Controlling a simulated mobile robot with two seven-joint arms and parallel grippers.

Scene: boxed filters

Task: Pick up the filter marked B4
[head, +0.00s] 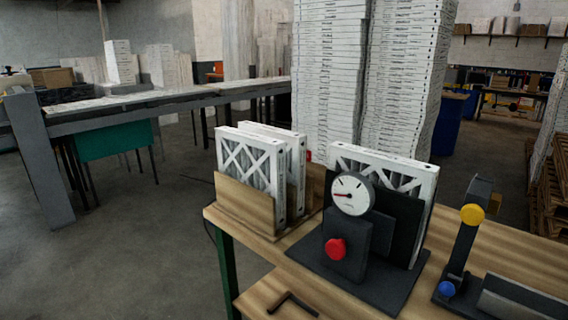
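Two white-framed filters stand upright side by side in a wooden holder (242,204) on the workbench. The front filter (250,165) shows a white X-shaped lattice over grey pleats, and the rear filter (296,150) is partly hidden behind it. A third filter (385,160) stands in a black fixture with a round gauge, which hides much of its face. I cannot read a B4 marking on any of them. Neither of my grippers shows in the head view.
The wooden workbench (262,249) holds the gauge fixture (350,235) with a red knob, a dark device (466,240) with yellow and blue knobs at right, and a black hex key (291,304) on the lower level. Tall stacks of white filters (365,80) stand behind. Floor at left is clear.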

